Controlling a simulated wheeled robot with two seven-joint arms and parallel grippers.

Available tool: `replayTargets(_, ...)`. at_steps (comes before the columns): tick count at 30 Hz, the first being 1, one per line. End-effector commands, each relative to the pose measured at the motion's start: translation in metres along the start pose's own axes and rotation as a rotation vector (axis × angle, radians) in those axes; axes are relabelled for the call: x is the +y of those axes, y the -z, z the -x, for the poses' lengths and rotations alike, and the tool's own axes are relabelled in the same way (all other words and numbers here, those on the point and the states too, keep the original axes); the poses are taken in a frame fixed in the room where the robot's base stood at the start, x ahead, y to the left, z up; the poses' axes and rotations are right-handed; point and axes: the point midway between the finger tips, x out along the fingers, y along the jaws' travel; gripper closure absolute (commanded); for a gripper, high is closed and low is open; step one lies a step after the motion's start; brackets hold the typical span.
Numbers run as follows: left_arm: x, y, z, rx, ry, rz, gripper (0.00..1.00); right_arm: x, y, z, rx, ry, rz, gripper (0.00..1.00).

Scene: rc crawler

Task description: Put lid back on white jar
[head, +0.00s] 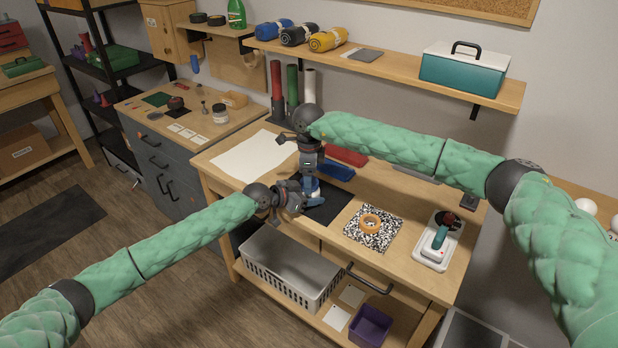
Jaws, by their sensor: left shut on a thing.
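A small white jar (314,187) is on the workbench, mostly hidden between my two grippers. My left gripper (308,196) comes in low from the left and is shut on the jar's side. My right gripper (311,175) points down directly above the jar. Its fingertips are hidden or too small to tell whether they are open or shut. I cannot make out the lid; the grippers cover the jar's top.
A dark mat (327,209) lies under the jar. A blue tray (337,171) and a red tray (346,155) are close behind. An orange tape roll (370,223) lies on a speckled notebook (386,237). A white device (439,241) is further right. White paper (250,157) lies left.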

Motion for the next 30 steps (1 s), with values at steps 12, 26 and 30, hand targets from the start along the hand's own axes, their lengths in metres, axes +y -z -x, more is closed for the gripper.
replayTargets(12, 0.0, -0.001, 0.0, -0.001, 0.0, 0.0, 1.0, 0.0, 0.0, 0.041, 0.0, 0.001, 0.0, 0.28)
replayTargets(26, 0.0, -0.001, 0.0, -0.001, 0.0, 0.0, 1.0, -0.006, 0.001, 0.056, 0.0, 0.02, -0.001, 0.31)
replayTargets(30, 0.0, -0.001, 0.0, -0.001, 0.0, 0.0, 1.0, -0.012, 0.003, 0.075, 0.009, 0.042, 0.008, 0.31)
